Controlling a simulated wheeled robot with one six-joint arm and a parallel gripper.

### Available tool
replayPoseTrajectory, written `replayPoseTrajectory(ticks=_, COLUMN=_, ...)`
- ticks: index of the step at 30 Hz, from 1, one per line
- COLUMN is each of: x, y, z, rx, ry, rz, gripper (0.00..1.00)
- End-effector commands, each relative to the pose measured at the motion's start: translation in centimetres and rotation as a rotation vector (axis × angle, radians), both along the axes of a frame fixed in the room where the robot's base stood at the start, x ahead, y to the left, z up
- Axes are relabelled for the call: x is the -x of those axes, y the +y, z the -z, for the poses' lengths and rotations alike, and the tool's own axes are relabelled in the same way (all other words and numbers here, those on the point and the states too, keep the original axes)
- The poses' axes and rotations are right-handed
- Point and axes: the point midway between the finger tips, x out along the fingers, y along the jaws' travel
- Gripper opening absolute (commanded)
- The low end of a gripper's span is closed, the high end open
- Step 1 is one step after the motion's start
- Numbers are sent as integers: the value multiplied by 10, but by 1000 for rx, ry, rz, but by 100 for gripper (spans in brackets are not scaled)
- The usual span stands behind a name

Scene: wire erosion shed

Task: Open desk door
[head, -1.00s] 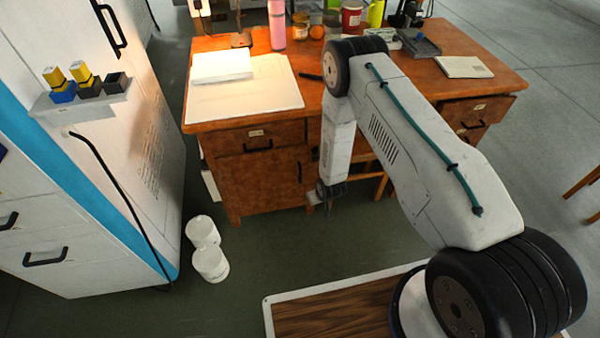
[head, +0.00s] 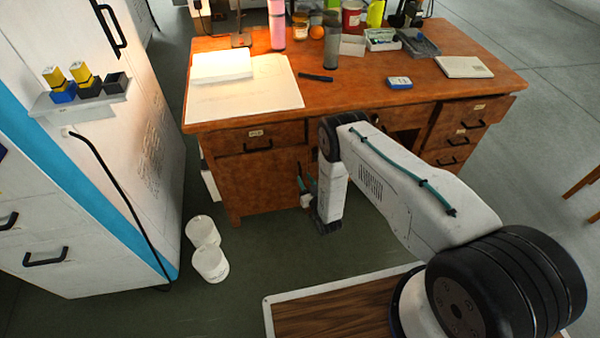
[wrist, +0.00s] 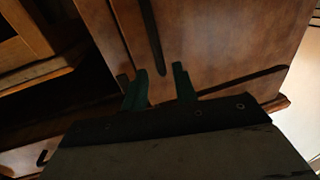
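The wooden desk (head: 420,95) has a brown door (head: 255,185) low on its left side, under a drawer. The door looks closed. A dark upright bar, which looks like the handle (wrist: 150,35), lies on the brown panel just beyond the fingertips. I cannot tell whether they touch.
Two white tubs (head: 207,250) stand on the floor left of the desk. A white cabinet (head: 120,130) with a hanging black cable is at the left. Drawers (head: 460,140) fill the desk's right side. Floor before the door is clear.

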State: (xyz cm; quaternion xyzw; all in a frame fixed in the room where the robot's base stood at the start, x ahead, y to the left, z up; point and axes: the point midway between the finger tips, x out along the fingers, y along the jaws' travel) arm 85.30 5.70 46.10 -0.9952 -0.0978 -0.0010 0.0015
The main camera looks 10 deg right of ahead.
Motion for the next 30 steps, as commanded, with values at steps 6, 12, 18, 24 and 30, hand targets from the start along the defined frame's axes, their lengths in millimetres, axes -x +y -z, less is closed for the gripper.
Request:
replayPoseTrajectory(ticks=6, x=-34, y=7, z=0, rx=0, ry=-1, rz=0, gripper=28)
replayPoseTrajectory(ticks=12, x=-48, y=10, z=0, rx=0, ry=1, rz=0, gripper=28)
replayPoseTrajectory(ticks=18, x=-50, y=10, z=1, rx=1, ry=3, rz=0, gripper=28)
replayPoseTrajectory(ticks=24, x=-49, y=10, z=0, rx=1, ry=3, rz=0, gripper=0)
replayPoseTrajectory(ticks=30, x=-49, y=8, z=0, rx=0, ry=2, rz=6, gripper=0)
